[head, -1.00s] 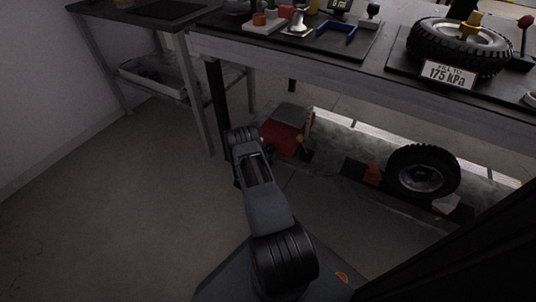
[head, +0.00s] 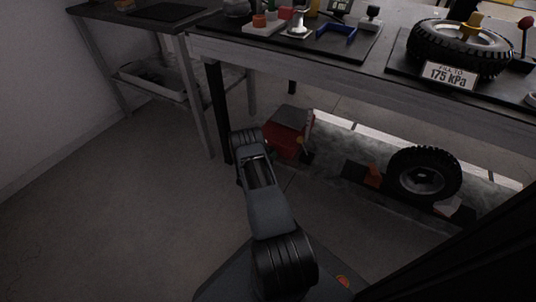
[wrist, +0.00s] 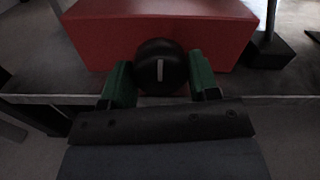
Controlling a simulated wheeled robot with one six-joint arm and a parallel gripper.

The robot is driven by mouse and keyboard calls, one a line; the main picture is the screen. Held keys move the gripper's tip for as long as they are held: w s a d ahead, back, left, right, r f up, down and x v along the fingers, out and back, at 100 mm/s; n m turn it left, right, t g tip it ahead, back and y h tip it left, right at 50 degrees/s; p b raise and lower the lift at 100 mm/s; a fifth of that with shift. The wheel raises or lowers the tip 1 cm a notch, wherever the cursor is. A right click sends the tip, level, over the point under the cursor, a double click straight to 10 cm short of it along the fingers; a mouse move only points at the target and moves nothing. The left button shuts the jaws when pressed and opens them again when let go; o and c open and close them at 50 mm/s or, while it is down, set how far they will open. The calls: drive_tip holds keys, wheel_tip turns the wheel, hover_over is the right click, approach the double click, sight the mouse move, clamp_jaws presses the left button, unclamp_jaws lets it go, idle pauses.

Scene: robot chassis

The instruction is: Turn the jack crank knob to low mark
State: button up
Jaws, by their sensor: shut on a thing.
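The jack crank knob (wrist: 160,64) is round and black with one white line. It sits on the front of a red jack body (wrist: 95,35) in the wrist view. The white line is nearly vertical in that view. My gripper (wrist: 160,83) is shut on the knob, with one green finger on each side of it. In the head view the red jack (head: 284,140) is on the floor under the bench, partly hidden by my arm. The knob and my fingertips are hidden there. I cannot make out the low mark in either view.
A wheel (head: 423,175) stands under the bench, to the right of the jack. The workbench (head: 330,70) above holds a tire (head: 462,46), a pressure sign (head: 449,74) and small tools. A bench leg (head: 218,110) stands close left of my arm. The floor at left is clear.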

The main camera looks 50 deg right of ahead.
drive_tip(key=shift+c, duration=0.9)
drive_tip(key=shift+m, duration=0.3)
drive_tip(key=m+b, duration=0.1)
drive_tip(key=m, duration=0.2)
drive_tip(key=shift+f+m, duration=0.1)
drive_tip(key=shift+m, duration=0.3)
drive_tip(key=shift+m+b, duration=0.7)
drive_tip(key=shift+m, duration=1.6)
drive_tip(key=o, duration=0.9)
